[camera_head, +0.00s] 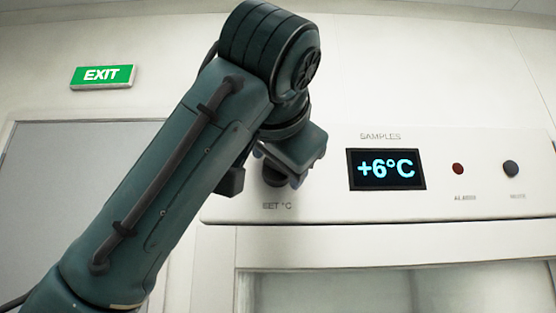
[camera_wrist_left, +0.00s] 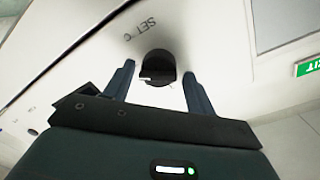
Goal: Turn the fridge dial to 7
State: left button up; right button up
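The fridge display (camera_head: 387,169) reads +6°C in the head view. The dark round dial (camera_head: 274,178) is left of it, above the label SET °C, largely hidden by my left gripper (camera_head: 283,172). In the left wrist view the dial (camera_wrist_left: 158,66) sits between the two fingertips of my left gripper (camera_wrist_left: 159,72), with a lighter mark across its lower face. The gripper is open, and gaps show between each finger and the dial. How far the tips reach along the dial is hard to tell. My right gripper is not in view.
Right of the display are a red light (camera_head: 458,169) and a dark button (camera_head: 510,168) on the same panel. The fridge door (camera_head: 400,287) lies below. A grey door (camera_head: 70,200) and a green exit sign (camera_head: 102,76) are at left.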

pick_arm(q)
jog(key=shift+o, duration=0.2)
jog(key=shift+s, duration=0.1)
jog(key=s+b, duration=0.6)
jog(key=s, duration=0.7)
jog(key=shift+a+r, duration=0.2)
jog(key=shift+r, duration=0.15)
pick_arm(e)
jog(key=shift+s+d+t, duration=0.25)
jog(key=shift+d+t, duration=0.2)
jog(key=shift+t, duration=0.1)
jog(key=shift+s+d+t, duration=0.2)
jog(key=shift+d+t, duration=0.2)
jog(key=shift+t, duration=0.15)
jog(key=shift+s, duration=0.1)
